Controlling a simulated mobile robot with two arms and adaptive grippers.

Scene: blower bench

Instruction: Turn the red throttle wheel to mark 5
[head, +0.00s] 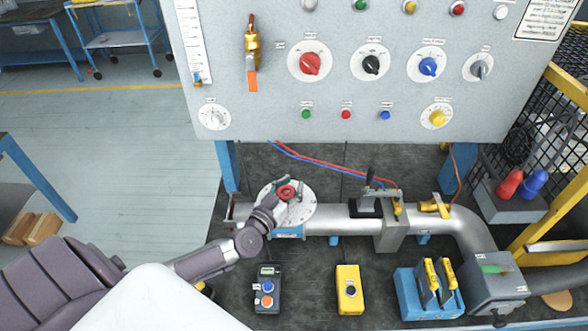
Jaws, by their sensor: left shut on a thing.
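The red throttle wheel (287,192) sits over a round white dial plate (302,212) at the left end of the silver pipe. My left gripper (284,190) reaches in from the lower left and is shut on the wheel, with its fingers around the rim. The gripper hides part of the wheel and the left part of the dial. The marks on the dial are too small to read, so I cannot tell which mark the wheel is at. My right gripper is not in view.
An upright panel (270,115) with knobs stands behind the pipe (345,220). A black lever (370,182) and a yellow valve handle (434,207) are on the pipe to the right. A dark handset (267,288), a yellow box (349,288) and a blue block (407,303) stand in front.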

